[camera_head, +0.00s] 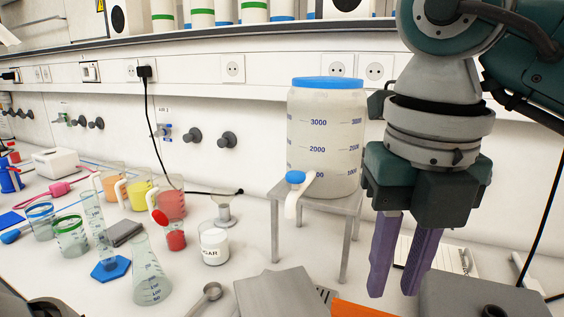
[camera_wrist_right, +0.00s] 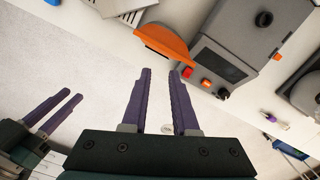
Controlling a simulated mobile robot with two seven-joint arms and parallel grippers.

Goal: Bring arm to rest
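My right gripper (camera_head: 394,293) hangs at the right of the head view, its two purple fingers pointing down. It is in front of and to the right of the white drum with a blue lid (camera_head: 327,135). In the right wrist view my right gripper (camera_wrist_right: 160,72) has a clear gap between its fingers and holds nothing. My left gripper (camera_wrist_right: 73,94) shows at the left edge of the right wrist view, its purple fingers parallel and apart with nothing seen between them. I cannot make out my left gripper in the head view.
The drum stands on a metal stand (camera_head: 347,205). Beakers, a flask (camera_head: 149,273) and a sugar jar (camera_head: 214,243) crowd the bench at left. A grey device with an orange part (camera_wrist_right: 165,42) lies beyond the right fingertips. Bare surface (camera_wrist_right: 75,70) lies between the grippers.

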